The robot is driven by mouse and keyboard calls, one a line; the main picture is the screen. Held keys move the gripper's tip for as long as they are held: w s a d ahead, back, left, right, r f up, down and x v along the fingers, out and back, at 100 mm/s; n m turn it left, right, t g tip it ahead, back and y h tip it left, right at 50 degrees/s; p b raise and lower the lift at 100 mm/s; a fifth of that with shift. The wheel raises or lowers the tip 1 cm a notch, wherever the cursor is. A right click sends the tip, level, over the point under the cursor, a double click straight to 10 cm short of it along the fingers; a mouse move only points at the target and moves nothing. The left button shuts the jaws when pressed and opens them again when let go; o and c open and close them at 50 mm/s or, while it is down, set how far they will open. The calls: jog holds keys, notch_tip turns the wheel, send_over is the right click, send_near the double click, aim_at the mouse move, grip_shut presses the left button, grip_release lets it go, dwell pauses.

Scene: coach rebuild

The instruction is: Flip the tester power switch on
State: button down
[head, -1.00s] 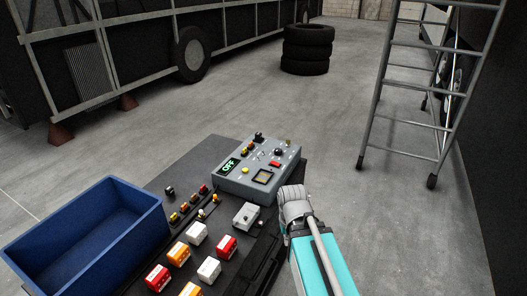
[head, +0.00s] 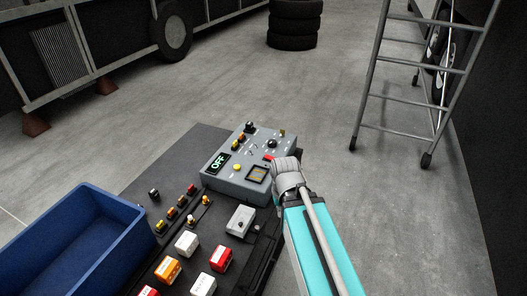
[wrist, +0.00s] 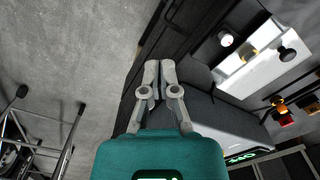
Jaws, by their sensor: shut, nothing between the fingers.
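The tester (head: 225,184) is a grey box on the dark bench top, and its green display (head: 219,163) reads OFF. Its top carries a red switch (head: 268,157), a yellow button (head: 237,167), several knobs and a small framed meter (head: 257,173). In the head view, my grey wrist overlaps the tester's right front edge, close to the red switch, and hides part of that side. My fingers are not clear there. In the wrist view, my gripper (wrist: 153,78) is shut and empty, with no visible contact at its tips. I cannot tell which switch is the power switch.
A blue bin (head: 112,210) stands at the left of the bench. Several coloured blocks, a small grey box (head: 240,220) and small parts lie in front of the tester. A ladder (head: 405,85) and stacked tyres (head: 293,25) stand beyond. Floor right of the bench is clear.

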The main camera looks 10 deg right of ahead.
notch_tip(320, 180, up, 16)
jog(key=m+y+p, duration=0.1)
jog(key=m+p, duration=0.6)
jog(key=p, duration=0.9)
send_over(265, 157)
jog(key=d, duration=0.2)
jog(key=shift+s+a+t, duration=0.2)
jog(key=shift+s+t, duration=0.2)
jog(key=f+b, duration=0.4)
jog(key=a+f+b, duration=0.1)
jog(key=f+b, duration=0.4)
jog(key=w+f+b, duration=0.1)
jog(key=f+b, duration=0.3)
jog(key=b, duration=0.1)
jog(key=shift+a+f, duration=0.3)
jog(key=shift+f, duration=0.1)
jog(key=shift+f, duration=0.1)
jog(key=shift+a+f, duration=0.1)
jog(key=shift+f, duration=0.1)
jog(key=shift+r, duration=0.15)
